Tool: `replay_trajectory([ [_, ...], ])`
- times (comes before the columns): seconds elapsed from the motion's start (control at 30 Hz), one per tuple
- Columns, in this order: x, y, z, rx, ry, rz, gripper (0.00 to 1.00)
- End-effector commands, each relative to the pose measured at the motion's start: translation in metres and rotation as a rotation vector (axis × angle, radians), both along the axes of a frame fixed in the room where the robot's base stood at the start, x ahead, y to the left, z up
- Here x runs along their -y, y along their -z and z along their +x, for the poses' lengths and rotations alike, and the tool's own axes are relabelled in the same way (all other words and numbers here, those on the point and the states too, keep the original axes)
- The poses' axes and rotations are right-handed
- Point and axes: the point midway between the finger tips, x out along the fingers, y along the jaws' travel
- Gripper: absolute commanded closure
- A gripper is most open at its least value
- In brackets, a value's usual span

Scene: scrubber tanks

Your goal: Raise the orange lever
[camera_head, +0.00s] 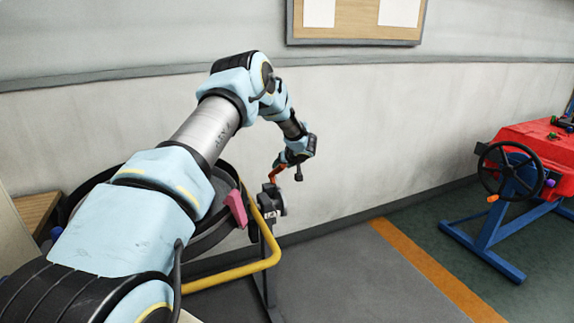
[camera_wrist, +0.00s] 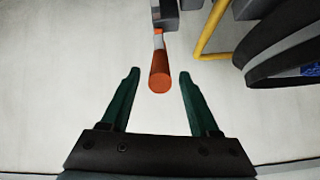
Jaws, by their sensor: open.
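The orange lever (camera_wrist: 159,70) shows in the wrist view as a round bar with its end toward me, joined to a grey mount at the top edge. My gripper (camera_wrist: 158,72) has its two green fingers apart, and the lever's end lies between the fingertips in the picture. I cannot tell whether either finger touches it. In the head view the lever (camera_head: 276,172) is a small orange bar on a dark fixture (camera_head: 272,202), just below my gripper (camera_head: 297,172). My wrist hides part of it there.
A yellow rail (camera_head: 265,260) and a dark round tank (camera_head: 210,235) stand left of the fixture, with a pink block (camera_head: 235,208) at the tank's rim. A pale wall (camera_head: 380,130) is behind. A red table with a black wheel (camera_head: 510,171) stands at right. Floor between is clear.

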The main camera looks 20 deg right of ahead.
Motion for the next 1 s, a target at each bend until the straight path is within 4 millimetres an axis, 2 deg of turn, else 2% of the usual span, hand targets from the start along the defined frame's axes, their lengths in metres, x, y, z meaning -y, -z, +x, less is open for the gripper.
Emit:
replay_trajectory([
  [0.2,0.004,-0.024,-0.029,0.002,0.002,0.000,0.38],
  [0.4,0.006,-0.038,-0.045,0.001,0.000,0.000,0.38],
  [0.83,0.005,-0.044,-0.047,0.004,0.004,-0.003,0.38],
  [0.93,-0.004,-0.060,-0.043,0.024,0.028,-0.025,0.38],
  [1.0,-0.015,-0.078,-0.042,0.044,0.067,-0.057,0.38],
])
